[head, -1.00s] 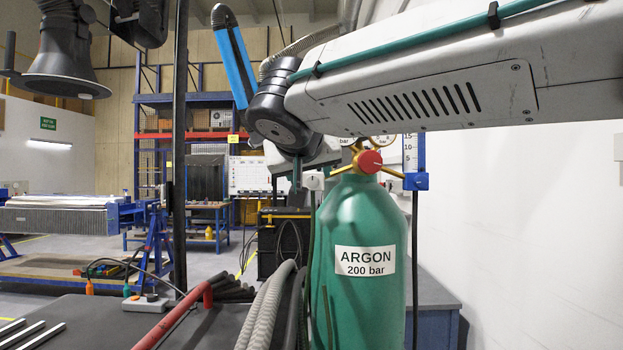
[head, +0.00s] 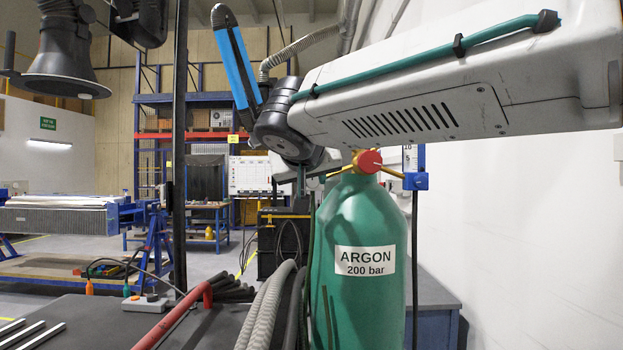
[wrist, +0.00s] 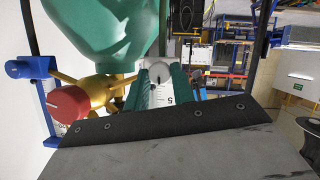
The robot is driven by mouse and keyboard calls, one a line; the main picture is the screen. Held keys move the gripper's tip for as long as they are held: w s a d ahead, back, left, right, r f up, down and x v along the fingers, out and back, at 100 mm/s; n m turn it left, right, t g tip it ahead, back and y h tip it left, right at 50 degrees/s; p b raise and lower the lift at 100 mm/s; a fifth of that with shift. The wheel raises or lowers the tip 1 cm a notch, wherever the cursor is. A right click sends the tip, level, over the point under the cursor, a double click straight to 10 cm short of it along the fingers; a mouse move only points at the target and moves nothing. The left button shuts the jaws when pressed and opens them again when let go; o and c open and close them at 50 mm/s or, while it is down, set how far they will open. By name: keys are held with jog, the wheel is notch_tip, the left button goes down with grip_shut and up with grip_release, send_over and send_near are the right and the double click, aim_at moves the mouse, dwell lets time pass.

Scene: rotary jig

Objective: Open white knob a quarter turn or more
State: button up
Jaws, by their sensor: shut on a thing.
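The white knob (wrist: 158,73) shows in the wrist view between the two teal fingers of my gripper (wrist: 159,88). The fingers lie on either side of it, and my gripper is shut on it. How far the knob is turned I cannot tell. In the head view my gripper (head: 301,181) is at the left of the green argon cylinder's top (head: 350,215), and my arm hides most of the knob there.
A red knob (head: 369,161) sits on the brass valve at the cylinder top, close to my wrist; it also shows in the wrist view (wrist: 67,103). A blue bracket (head: 416,181) stands right of it. Grey hoses (head: 265,305) run left of the cylinder.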

jog(key=n+h, duration=0.2)
jog(key=n, duration=0.2)
jog(key=shift+a+f+n+t+h, duration=0.15)
jog(key=shift+a+n+t+h, duration=0.15)
jog(key=shift+t+h, duration=0.1)
jog(key=n, duration=0.1)
jog(key=n+t+h, duration=0.1)
jog(key=n, duration=0.1)
jog(key=n+h, duration=0.1)
jog(key=n, duration=0.1)
jog(key=shift+a+f, duration=0.1)
jog(key=shift+f, duration=0.2)
jog(key=n+t, duration=0.1)
jog(key=n, duration=0.2)
jog(key=n+t+h, duration=0.1)
jog(key=n, duration=0.1)
jog(key=shift+f+n+t, duration=0.2)
jog(key=shift+n+t, duration=0.1)
jog(key=shift+n, duration=0.1)
jog(key=n+t, duration=0.1)
jog(key=n, duration=0.2)
jog(key=n+t+y, duration=0.1)
jog(key=n, duration=0.2)
jog(key=shift+d+f, duration=0.2)
jog(key=shift+n, duration=0.4)
jog(key=o, duration=1)
